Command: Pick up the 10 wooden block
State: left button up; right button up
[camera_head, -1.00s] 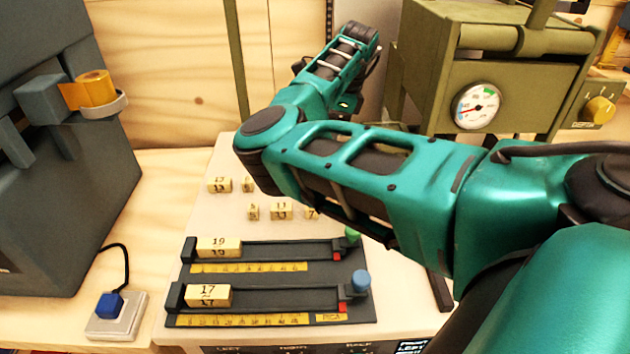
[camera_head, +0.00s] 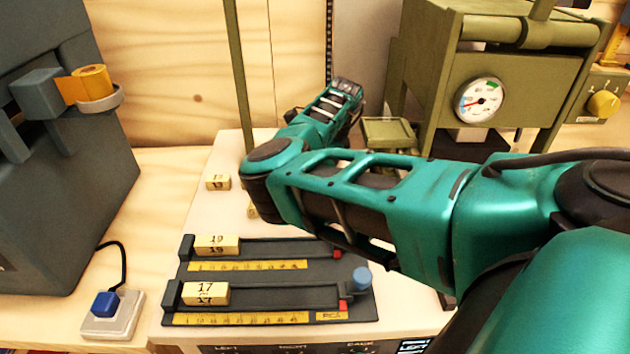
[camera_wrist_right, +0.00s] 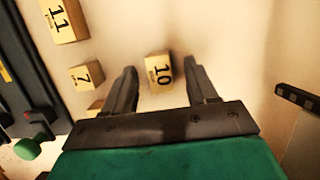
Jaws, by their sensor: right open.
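The wooden block marked 10 (camera_wrist_right: 159,72) lies on the pale table top in the right wrist view. My right gripper (camera_wrist_right: 162,78) is open, with one finger on each side of the block and a gap on both sides. I cannot tell how far above the table the fingertips are. In the head view my right arm hides the 10 block and the right gripper's fingers. My left gripper is in neither view.
Blocks marked 11 (camera_wrist_right: 66,20) and 7 (camera_wrist_right: 85,77) lie left of the gripper. The dark slide fixture (camera_head: 270,275) holds blocks marked 19 (camera_head: 217,245) and 17 (camera_head: 205,293). A green machine (camera_head: 480,65) stands at the back right.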

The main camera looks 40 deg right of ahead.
jog(key=shift+c, duration=0.4)
grip_shut()
